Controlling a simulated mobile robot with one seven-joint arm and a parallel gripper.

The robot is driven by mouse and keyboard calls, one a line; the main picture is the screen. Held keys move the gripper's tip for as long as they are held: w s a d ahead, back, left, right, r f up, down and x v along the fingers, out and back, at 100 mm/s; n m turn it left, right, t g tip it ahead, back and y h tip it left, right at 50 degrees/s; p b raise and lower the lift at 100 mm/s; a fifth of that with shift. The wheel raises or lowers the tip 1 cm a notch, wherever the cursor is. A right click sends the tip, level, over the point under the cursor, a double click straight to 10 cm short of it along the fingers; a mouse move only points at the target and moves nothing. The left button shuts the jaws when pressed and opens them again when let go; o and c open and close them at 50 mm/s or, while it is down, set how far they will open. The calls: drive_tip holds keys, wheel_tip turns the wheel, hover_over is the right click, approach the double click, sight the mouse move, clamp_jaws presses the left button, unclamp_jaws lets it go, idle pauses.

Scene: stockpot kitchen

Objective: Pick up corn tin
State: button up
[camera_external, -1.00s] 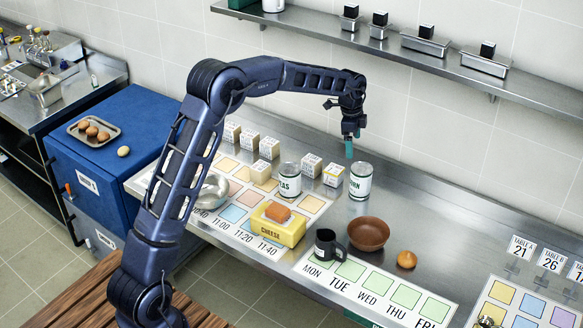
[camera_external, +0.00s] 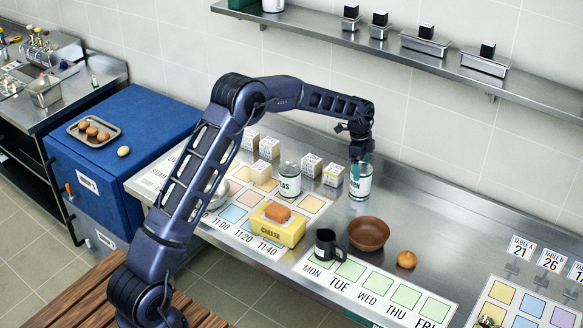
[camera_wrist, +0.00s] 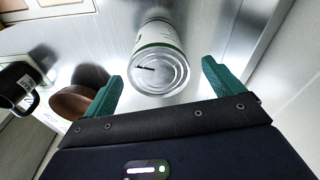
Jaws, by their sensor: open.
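The corn tin (camera_external: 361,184) is a silver-topped can with a white and green label, upright on the steel counter near the wall. Its label partly shows as "...RN" beside my gripper. In the wrist view the tin (camera_wrist: 160,62) lies ahead of and between the two teal fingertips, its lid facing the camera. My gripper (camera_external: 360,168) points down at the tin's top from above. In the wrist view my gripper (camera_wrist: 160,85) is open and empty. Whether a finger touches the tin cannot be told.
A second tin (camera_external: 290,182), labelled "...AS", stands to the left with small white boxes (camera_external: 333,175) between. A brown bowl (camera_external: 368,234), black mug (camera_external: 327,245) and onion (camera_external: 406,259) are in front. A shelf (camera_external: 400,45) runs along the wall above.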

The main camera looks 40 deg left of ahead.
drive_tip(key=f, duration=0.5)
drive_tip(key=shift+d, duration=0.35)
drive_tip(key=shift+r, duration=0.15)
drive_tip(key=c, duration=1.4)
